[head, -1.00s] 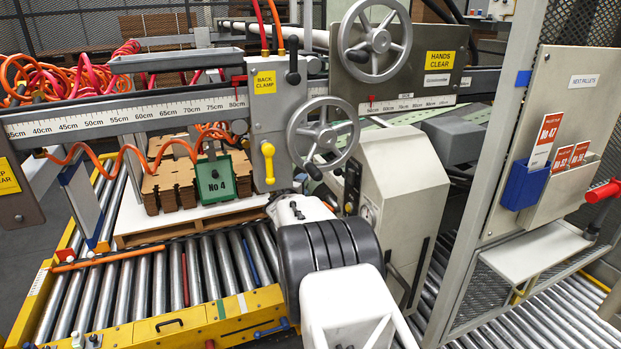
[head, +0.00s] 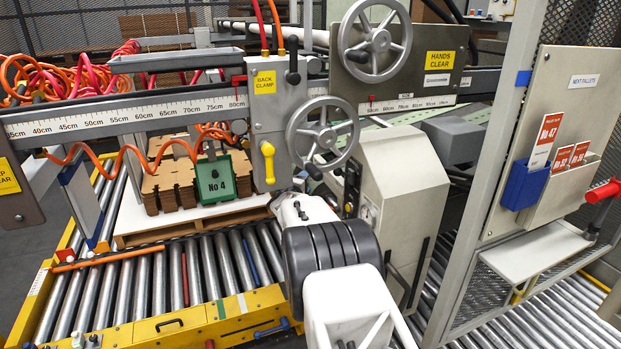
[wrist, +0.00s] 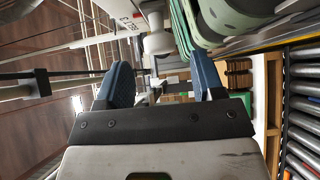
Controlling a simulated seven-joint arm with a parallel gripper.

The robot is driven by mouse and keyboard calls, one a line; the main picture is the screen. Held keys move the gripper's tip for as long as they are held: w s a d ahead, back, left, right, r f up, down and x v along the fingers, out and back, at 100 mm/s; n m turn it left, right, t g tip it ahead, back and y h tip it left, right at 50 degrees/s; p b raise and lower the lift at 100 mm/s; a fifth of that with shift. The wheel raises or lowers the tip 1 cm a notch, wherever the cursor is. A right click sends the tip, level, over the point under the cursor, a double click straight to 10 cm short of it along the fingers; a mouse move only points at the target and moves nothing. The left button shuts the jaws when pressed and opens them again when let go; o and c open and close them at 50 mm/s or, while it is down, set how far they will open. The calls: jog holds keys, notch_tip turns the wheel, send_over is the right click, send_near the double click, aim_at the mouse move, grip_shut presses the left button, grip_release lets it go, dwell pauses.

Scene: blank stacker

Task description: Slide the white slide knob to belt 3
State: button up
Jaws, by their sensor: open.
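In the wrist view, my gripper (wrist: 162,80) is open, with its two blue fingers spread and nothing between their tips. A pale rounded knob (wrist: 158,43) shows beyond the fingers, near the top middle; it may be the white slide knob, but I cannot tell for sure. It appears apart from the fingers. In the head view, my arm reaches in from the bottom middle, its end close to the beige machine housing (head: 400,185); the fingertips are not clear there. I cannot make out a white slide knob or a belt 3 mark in the head view.
A grey panel with a handwheel (head: 322,135) and a yellow handle (head: 267,163) stands just behind my arm's end. A green No 4 box (head: 215,180) sits at the left by brown card stacks. Rollers (head: 140,285) lie lower left; a post and panel stand right.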

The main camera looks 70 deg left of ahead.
jog(key=shift+x, duration=2.6)
grip_shut()
